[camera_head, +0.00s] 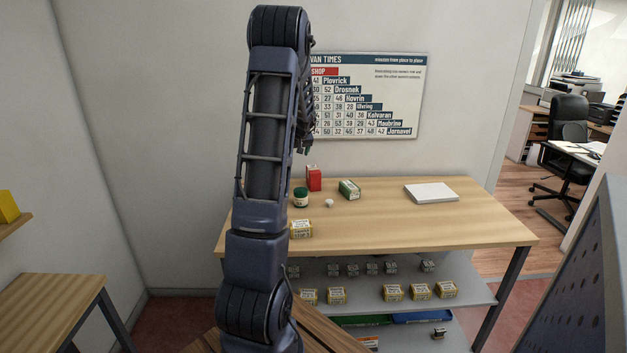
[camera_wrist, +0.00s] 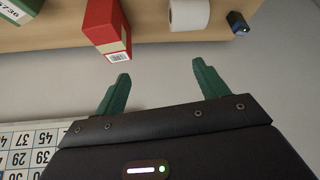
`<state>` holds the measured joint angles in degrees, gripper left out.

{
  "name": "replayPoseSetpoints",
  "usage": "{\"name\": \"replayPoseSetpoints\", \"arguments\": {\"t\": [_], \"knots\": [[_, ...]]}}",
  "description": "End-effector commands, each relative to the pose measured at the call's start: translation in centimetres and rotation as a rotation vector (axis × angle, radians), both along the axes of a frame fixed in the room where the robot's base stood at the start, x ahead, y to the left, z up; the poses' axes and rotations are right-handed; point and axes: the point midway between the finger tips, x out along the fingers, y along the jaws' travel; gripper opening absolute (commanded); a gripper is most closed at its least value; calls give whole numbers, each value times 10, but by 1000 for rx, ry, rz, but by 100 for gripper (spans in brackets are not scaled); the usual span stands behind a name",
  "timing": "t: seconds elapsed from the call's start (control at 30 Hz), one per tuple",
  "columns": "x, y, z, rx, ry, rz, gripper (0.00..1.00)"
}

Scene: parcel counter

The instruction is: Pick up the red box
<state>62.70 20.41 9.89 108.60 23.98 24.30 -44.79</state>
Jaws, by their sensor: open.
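The red box (camera_head: 314,180) stands upright near the back edge of the counter, just right of my arm. In the wrist view the red box (camera_wrist: 107,30) shows at the top, with a barcode label on its near end. My gripper (camera_wrist: 160,75) is open and empty, its two green fingers apart from the box. The box lies beyond the left finger. In the head view my gripper (camera_head: 303,147) is mostly hidden behind my arm, above the back of the counter.
A green jar (camera_head: 301,197), small white object (camera_head: 329,203), green box (camera_head: 349,189), yellow-white box (camera_head: 301,229) and white slab (camera_head: 431,192) share the counter (camera_head: 450,228). The wrist view shows a white roll (camera_wrist: 189,14) beside the red box. The counter's front right is clear.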

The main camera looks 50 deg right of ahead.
Motion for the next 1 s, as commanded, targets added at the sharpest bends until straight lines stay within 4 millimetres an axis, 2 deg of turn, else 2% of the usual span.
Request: {"name": "replayPoseSetpoints", "arguments": {"t": [0.03,0.1,0.2,0.3,0.47,0.8,1.0], "knots": [[-10,-21,-12,2,-3,-23,73],[-20,-44,-25,-4,-7,-44,73],[-31,-67,-38,-7,-12,-67,73],[-38,-80,-44,-12,-15,-80,73],[-37,-85,-52,-13,-15,-83,73],[-18,-96,-88,-12,-15,-82,73],[-14,-99,-98,-13,-15,-82,73]]}}
